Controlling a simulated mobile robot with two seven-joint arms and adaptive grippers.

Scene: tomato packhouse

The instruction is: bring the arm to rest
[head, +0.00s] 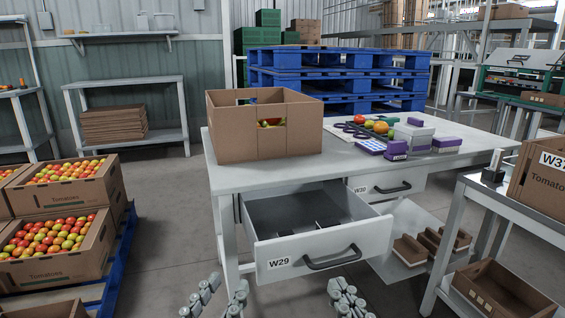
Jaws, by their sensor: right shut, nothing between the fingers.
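My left gripper (220,292) shows at the bottom edge of the head view. Its two fingers stand well apart with nothing seen between them, so it is open. My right gripper (345,292) is also at the bottom edge, further right. Its fingers are close together and it holds nothing. Both grippers appear in front of and below the pulled-out drawer (310,252) labelled W29. The rest of both arms is out of frame.
The W29 drawer sticks out from the grey workbench (235,179) towards me. A cardboard box (235,135) stands on the bench. Tomato crates (62,255) are stacked at left. A side table (520,208) stands at right. Floor (180,210) is clear between the crates and bench.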

